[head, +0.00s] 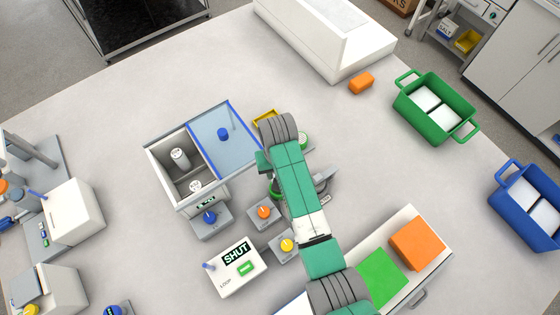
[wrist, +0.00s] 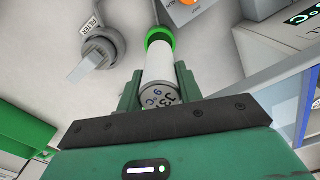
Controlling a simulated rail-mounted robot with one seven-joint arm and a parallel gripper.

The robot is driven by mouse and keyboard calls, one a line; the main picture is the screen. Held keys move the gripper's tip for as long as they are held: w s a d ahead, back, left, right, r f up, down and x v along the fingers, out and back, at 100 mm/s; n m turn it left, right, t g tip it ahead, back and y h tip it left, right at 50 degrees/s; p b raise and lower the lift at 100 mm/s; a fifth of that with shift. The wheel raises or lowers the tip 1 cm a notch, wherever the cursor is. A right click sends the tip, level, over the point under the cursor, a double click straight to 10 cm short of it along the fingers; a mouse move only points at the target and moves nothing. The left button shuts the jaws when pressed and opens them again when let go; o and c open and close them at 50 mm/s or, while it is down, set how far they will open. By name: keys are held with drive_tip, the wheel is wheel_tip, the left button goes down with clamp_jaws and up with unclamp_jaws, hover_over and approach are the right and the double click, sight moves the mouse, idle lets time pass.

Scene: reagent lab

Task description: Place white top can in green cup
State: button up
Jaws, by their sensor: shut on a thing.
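In the wrist view my gripper (wrist: 158,84) is shut on a white can (wrist: 157,62), its fingers on both sides. The can's round, pale grey end with printed marks faces the camera. The bright green cup (wrist: 161,35) shows at the can's far end, overlapped by it. I cannot tell whether the can's end is inside the cup or only in line with it. In the head view my arm hides the can and most of my gripper (head: 264,161). A green part shows beside the arm, but I cannot tell whether it is the cup.
A bin (head: 156,172) with a blue-edged clear panel (head: 224,139) holds two cans. An orange-knobbed unit (head: 264,212) and a grey filter part (wrist: 98,48) are close to the cup. A green crate (head: 435,127) and a blue crate (head: 530,218) stand right. The table between is mostly clear.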

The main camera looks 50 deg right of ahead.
drive_tip(key=shift+f, duration=3.4)
drive_tip(key=shift+f, duration=0.1)
drive_tip(key=shift+f, duration=0.15)
drive_tip(key=o, duration=1.1)
drive_tip(key=shift+c, duration=0.2)
wheel_tip(320, 180, up, 12)
drive_tip(key=shift+r, duration=0.25)
